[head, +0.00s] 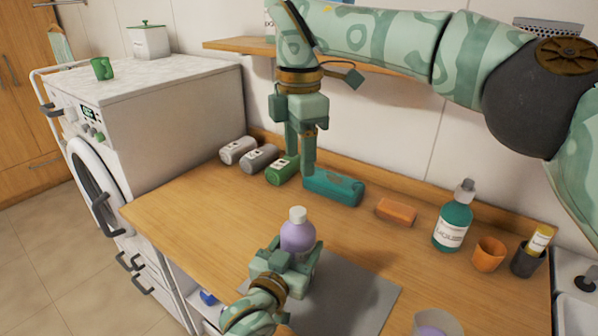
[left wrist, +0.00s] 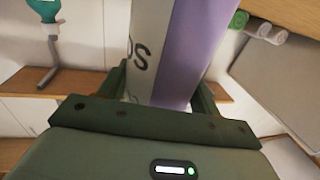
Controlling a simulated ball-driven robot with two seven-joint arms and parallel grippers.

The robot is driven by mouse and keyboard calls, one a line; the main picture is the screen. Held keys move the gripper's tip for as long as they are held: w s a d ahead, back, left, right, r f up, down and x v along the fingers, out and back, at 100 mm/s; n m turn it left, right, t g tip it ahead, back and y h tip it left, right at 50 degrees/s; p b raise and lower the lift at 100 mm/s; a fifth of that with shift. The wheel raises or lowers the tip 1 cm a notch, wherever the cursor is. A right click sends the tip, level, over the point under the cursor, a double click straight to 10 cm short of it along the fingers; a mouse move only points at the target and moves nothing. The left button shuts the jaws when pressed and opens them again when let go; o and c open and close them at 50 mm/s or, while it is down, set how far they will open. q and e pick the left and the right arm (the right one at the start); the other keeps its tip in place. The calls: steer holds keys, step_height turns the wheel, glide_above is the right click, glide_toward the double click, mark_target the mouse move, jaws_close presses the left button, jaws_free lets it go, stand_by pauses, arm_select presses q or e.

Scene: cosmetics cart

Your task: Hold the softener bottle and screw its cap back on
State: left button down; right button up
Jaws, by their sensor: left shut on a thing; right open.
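The softener bottle (head: 298,238) is light purple and stands roughly upright at the front of the counter, with a white top (head: 298,214). I cannot tell if that top is the cap or a bare neck. My left gripper (head: 289,260) is shut around the bottle's body. In the left wrist view the bottle (left wrist: 190,50), with part of its white label, fills the space between the fingers. My right gripper (head: 300,160) is open and empty, pointing down above the back of the counter, behind the bottle and apart from it.
A grey mat (head: 365,300) lies right of the bottle. Rolled towels (head: 258,158), a teal case (head: 334,188) and an orange block (head: 396,212) line the back. A green bottle (head: 453,222) and an orange cup (head: 488,253) stand right. A partly cut-off container (head: 437,322) is at the front.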

steer(key=shift+r, duration=0.35)
arm_select(q)
steer(key=shift+c, duration=1.2)
jaws_free()
steer(key=p+v, duration=0.3)
steer(key=v, duration=1.3)
arm_select(e)
steer(key=shift+s+r, duration=0.15)
steer(key=shift+r, duration=0.85)
steer(key=shift+s+r, duration=0.15)
steer(key=shift+r, duration=0.85)
arm_select(q)
steer(key=shift+s+a, duration=0.1)
steer(key=shift+s, duration=0.05)
